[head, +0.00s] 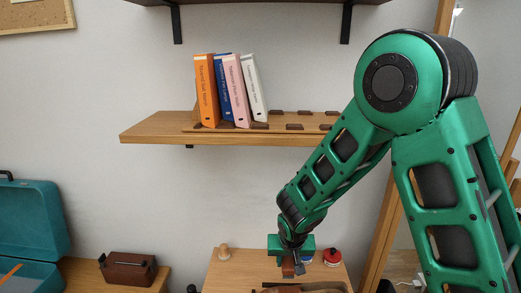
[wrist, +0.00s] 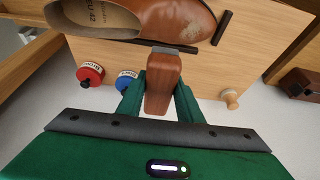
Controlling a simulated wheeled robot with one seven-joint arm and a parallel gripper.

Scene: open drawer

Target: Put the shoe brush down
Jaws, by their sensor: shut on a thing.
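My gripper (head: 290,246) is shut on the brown wooden shoe brush (head: 287,268), low over the wooden table at bottom centre. In the wrist view the brush (wrist: 163,82) stands out between the two green fingers, its far end close to a brown leather shoe (wrist: 175,22). I cannot tell whether the brush touches the table. In the head view only the top of the shoe (head: 305,288) shows at the bottom edge.
A red tin (wrist: 90,72) and a blue tin (wrist: 126,79) stand left of the brush in the wrist view. A small wooden knob-like piece (wrist: 230,95) stands to the right. Dark strips (wrist: 222,28) lie by the shoe. A wall shelf (head: 155,129) with books is above.

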